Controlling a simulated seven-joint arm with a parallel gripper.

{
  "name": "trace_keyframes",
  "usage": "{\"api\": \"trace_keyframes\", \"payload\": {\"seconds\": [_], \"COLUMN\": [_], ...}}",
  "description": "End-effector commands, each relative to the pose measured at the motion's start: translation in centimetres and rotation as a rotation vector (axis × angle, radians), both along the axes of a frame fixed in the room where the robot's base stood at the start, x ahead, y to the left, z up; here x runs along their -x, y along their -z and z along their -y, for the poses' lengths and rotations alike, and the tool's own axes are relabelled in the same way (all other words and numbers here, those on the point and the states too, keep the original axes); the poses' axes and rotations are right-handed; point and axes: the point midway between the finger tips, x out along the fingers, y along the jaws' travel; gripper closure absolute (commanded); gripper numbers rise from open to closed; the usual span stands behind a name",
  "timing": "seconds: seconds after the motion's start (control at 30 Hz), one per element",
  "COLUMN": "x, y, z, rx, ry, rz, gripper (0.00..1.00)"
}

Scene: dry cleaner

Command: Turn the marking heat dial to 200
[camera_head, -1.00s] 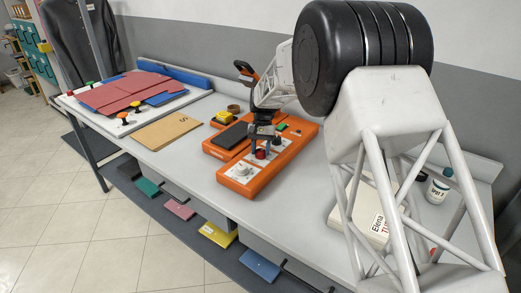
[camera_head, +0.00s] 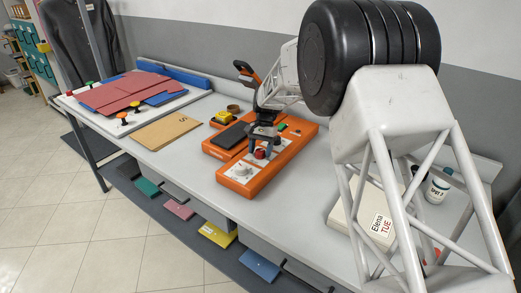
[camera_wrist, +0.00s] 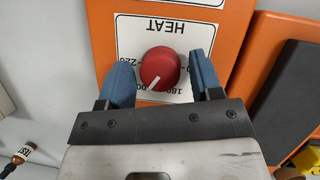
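The red heat dial (camera_wrist: 160,69) sits on a white label headed HEAT, upside down in the wrist view. Its white pointer line slants down and left, toward a partly hidden number ending in 00, between 180 and 220. My gripper (camera_wrist: 162,78) is open, with one blue finger on each side of the dial. Gaps show between the fingers and the dial's sides. In the head view my gripper (camera_head: 262,150) is down at the orange machine (camera_head: 247,187), with the red dial (camera_head: 261,154) between its fingers.
A dark pad (camera_head: 231,134) and a yellow-topped block (camera_head: 222,117) are left of my gripper. A brown folder (camera_head: 165,131) lies farther left. A white box (camera_head: 370,215) and a bottle (camera_head: 437,188) are right.

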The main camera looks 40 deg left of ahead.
Motion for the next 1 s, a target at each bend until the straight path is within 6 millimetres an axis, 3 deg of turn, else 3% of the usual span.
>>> {"api": "trace_keyframes", "payload": {"seconds": [0.47, 1.0], "x": [-0.2, -2.5], "y": [-0.6, -6.0], "z": [0.0, -0.6], "rx": [0.000, -0.001], "ry": [0.000, 0.000], "rz": [0.001, 0.002], "gripper": [0.34, 0.34]}}
